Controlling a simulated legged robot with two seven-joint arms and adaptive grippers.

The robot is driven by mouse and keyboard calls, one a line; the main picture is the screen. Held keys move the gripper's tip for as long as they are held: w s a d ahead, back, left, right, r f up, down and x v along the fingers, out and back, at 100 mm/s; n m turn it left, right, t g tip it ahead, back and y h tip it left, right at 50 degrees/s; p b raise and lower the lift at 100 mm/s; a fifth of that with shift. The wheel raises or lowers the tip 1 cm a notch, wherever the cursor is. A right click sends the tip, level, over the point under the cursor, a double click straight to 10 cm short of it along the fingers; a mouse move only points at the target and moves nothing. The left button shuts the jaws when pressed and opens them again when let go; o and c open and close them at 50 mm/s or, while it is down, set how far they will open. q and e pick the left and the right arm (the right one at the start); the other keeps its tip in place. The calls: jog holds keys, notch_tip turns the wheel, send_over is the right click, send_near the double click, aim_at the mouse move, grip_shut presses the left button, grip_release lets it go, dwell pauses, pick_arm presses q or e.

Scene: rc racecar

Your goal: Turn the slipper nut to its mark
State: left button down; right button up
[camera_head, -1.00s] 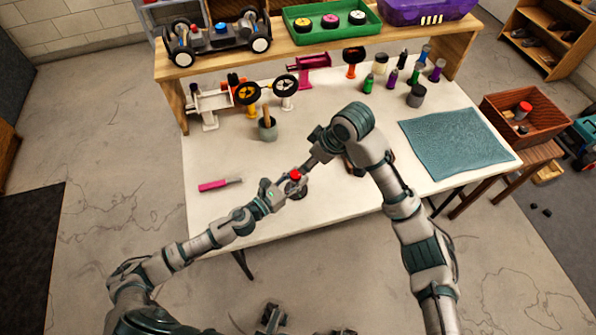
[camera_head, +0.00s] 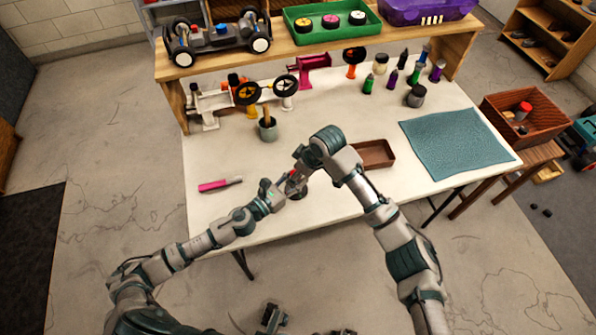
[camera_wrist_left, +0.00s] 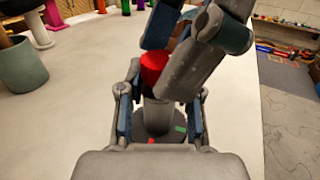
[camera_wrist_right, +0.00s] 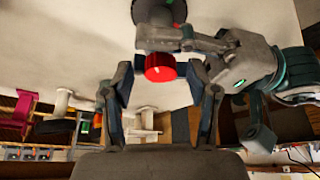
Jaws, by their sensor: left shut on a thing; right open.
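The red slipper nut (camera_wrist_left: 153,66) tops a grey post (camera_wrist_left: 158,112) on a dark round base (camera_wrist_left: 142,129). The base carries a green mark (camera_wrist_left: 180,128) and a red mark. My left gripper (camera_head: 283,192) is shut on the post below the nut. My right gripper (camera_head: 297,176) is open, its fingers on either side of the red nut (camera_wrist_right: 160,67) in the right wrist view. Whether they touch it I cannot tell. In the head view the right gripper hides most of the nut.
A pink-handled screwdriver (camera_head: 219,184) lies left on the white table (camera_head: 330,205). A brown tray (camera_head: 374,154) and a teal mat (camera_head: 455,143) lie right. A grey cup (camera_head: 267,130), car parts and bottles stand toward the back, below a shelf (camera_head: 280,54).

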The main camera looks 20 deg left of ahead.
grip_shut()
jog(key=m+t, duration=0.1)
jog(key=m, duration=0.3)
jog(key=shift+s+m+t+h, duration=0.1)
jog(key=shift+m+t+h, duration=0.2)
jog(key=shift+t+h, duration=0.1)
grip_release()
jog(key=v, duration=1.1)
jog(key=shift+r, duration=0.4)
jog(key=shift+d, duration=0.1)
